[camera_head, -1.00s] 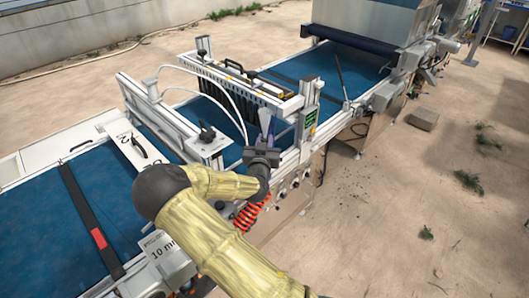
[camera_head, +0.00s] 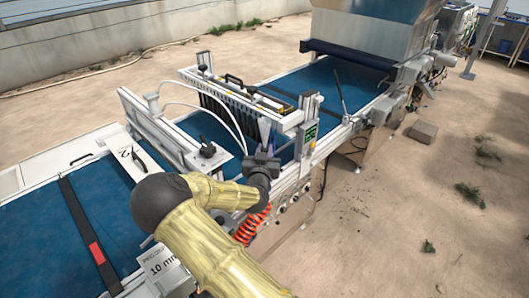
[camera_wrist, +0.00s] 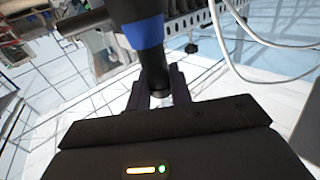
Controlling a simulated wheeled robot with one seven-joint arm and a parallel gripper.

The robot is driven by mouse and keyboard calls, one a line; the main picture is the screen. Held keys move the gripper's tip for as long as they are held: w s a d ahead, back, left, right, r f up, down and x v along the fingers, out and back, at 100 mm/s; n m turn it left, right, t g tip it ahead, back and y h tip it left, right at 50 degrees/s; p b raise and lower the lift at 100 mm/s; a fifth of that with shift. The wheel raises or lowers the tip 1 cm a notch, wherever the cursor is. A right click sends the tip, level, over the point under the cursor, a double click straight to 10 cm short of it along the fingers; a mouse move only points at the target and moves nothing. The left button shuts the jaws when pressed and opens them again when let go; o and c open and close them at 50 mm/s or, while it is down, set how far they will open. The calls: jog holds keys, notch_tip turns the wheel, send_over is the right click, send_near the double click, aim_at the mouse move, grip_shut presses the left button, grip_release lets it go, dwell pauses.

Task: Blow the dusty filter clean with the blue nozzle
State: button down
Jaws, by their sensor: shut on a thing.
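My gripper (camera_head: 263,163) is in front of the near end of the seeding bar, above the machine's side rail. In the wrist view my gripper (camera_wrist: 160,92) is shut on the dark round body of the blue nozzle (camera_wrist: 146,35), which has a bright blue band. The nozzle stands up from the fingers and its far end is cut off by the top edge. An orange coiled hose (camera_head: 251,224) hangs just below my gripper in the head view. I cannot make out the dusty filter in either view.
The seeding bar (camera_head: 262,101) spans the blue belt (camera_head: 215,132), with white tubes looping beside it. A large hopper (camera_head: 367,24) stands at the back right.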

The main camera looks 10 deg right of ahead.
jog(key=shift+r+p, duration=2.2)
jog(key=shift+r, duration=2)
